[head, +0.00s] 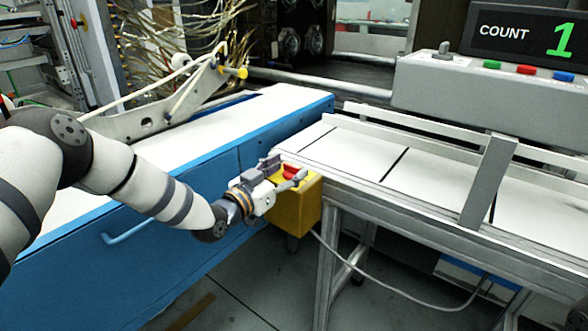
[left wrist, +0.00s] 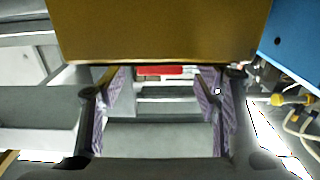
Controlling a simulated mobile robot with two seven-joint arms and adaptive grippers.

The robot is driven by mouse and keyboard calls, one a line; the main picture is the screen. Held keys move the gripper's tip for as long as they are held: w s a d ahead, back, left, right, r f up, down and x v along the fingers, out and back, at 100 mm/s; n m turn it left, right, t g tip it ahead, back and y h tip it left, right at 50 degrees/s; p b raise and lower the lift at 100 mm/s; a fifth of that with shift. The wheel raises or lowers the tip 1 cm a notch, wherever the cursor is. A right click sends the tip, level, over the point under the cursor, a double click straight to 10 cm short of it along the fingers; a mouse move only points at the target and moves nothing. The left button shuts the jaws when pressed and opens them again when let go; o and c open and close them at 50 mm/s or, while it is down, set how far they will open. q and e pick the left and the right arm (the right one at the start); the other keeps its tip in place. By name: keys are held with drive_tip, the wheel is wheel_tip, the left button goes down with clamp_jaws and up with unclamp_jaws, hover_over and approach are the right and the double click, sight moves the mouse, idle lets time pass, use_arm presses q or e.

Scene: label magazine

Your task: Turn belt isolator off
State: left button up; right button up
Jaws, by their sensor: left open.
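The belt isolator is a yellow box (head: 297,208) at the near left corner of the conveyor frame, with a red handle (head: 291,171) on it. My left gripper (head: 287,174) is at the box, its open fingers by the red handle. In the left wrist view the yellow box (left wrist: 160,30) fills the top, and the red handle (left wrist: 165,71) shows between the two fingers of the open left gripper (left wrist: 163,92). I cannot tell whether a finger touches the handle. My right gripper is not in view.
The white conveyor belt (head: 400,172) with side rails runs to the right. A blue cabinet (head: 150,243) with a white top stands at left. A grey console with green, red and blue buttons (head: 525,70) and a COUNT display (head: 530,36) reading 1 are at upper right.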

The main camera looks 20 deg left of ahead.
use_arm(q)
drive_tip(key=shift+x, duration=1.1)
drive_tip(key=c, duration=1.2)
drive_tip(key=shift+o, duration=0.2)
